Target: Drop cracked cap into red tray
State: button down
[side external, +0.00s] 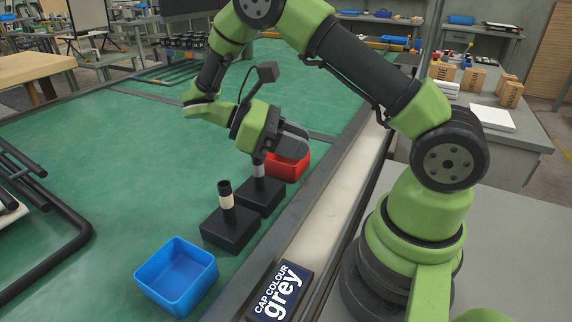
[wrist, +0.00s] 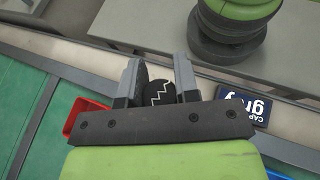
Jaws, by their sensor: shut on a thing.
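My gripper (side external: 270,152) is shut on the cracked cap (wrist: 160,94), a dark cap with a white zigzag line, seen between the fingers (wrist: 158,80) in the wrist view. In the side view my gripper is right above a short pale post (side external: 258,171) on a black block (side external: 262,194) and hides the cap. I cannot tell whether the cap still touches that post. The red tray (side external: 290,168) stands just behind and right of my gripper. It also shows at the left in the wrist view (wrist: 76,122), partly hidden by the gripper.
A second black block (side external: 229,232) carries a pale post with a black cap (side external: 224,187). A blue tray (side external: 176,275) stands at the front. A sign reading "CAP COLOUR grey" (side external: 280,292) lies at the table edge. A black tube frame (side external: 60,215) is at the left; green tabletop between is clear.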

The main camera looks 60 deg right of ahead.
jog(key=m+y, duration=0.2)
jog(key=y, duration=0.1)
jog(key=a+m+y, duration=0.1)
jog(key=m+y, duration=0.4)
jog(key=y, duration=0.1)
jog(key=shift+w+a+f+m+g, duration=0.15)
jog(key=shift+w+f+m+g, duration=0.05)
jog(key=shift+f+m+g, duration=0.2)
jog(key=w+d+r+m+t+y, duration=0.1)
jog(key=w+m+t+y, duration=0.2)
jog(key=m+t, duration=0.3)
jog(key=w+d+r+m+t+y, duration=0.1)
jog(key=w+m+t+y, duration=0.2)
jog(key=m+t, duration=0.3)
jog(key=w+d+r+m+t+y, duration=0.1)
jog(key=w+m+t+y, duration=0.2)
jog(key=m+t, duration=0.3)
jog(key=shift+w+d+r+m, duration=0.15)
jog(key=shift+d+r+m, duration=0.2)
jog(key=shift+m, duration=0.55)
jog(key=w+d+r+m+t+h, duration=0.1)
jog(key=d+r+m+t+h, duration=0.25)
jog(key=d+m+h, duration=0.45)
jog(key=w+d+r+m+t+h, duration=0.2)
jog(key=d+m+t+h, duration=0.3)
jog(key=d, duration=0.4)
notch_tip(320, 180, down, 17)
jog(key=shift+s+f+y, duration=0.15)
jog(key=shift+f+y, duration=0.05)
jog(key=shift+y, duration=0.2)
